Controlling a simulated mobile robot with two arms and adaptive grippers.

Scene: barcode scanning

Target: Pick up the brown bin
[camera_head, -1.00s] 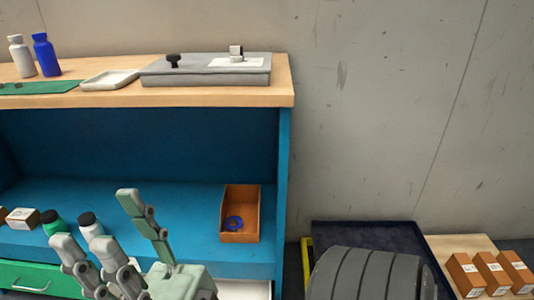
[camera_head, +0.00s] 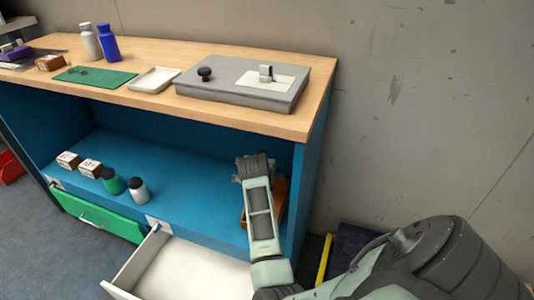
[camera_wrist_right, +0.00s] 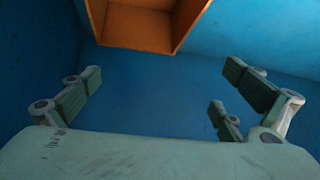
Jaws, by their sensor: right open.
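The brown bin (camera_head: 281,193) sits on the blue lower shelf at its right end, mostly hidden behind my right arm in the head view. In the right wrist view the bin (camera_wrist_right: 140,28) shows at the top, cut off by the frame edge. My right gripper (camera_wrist_right: 160,82) has its fingers spread wide, with only blue shelf surface between them. The bin lies beyond the fingertips and does not appear to be touched. In the head view my right arm reaches into the shelf over the bin, and its fingers cannot be made out clearly. My left gripper is not in view.
The wooden top (camera_head: 230,62) overhangs the shelf, and a blue side wall (camera_head: 312,180) stands close right of the bin. A white drawer (camera_head: 190,272) is open below. Two bottles (camera_head: 138,189) and small boxes (camera_head: 90,168) stand to the left; the shelf middle is clear.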

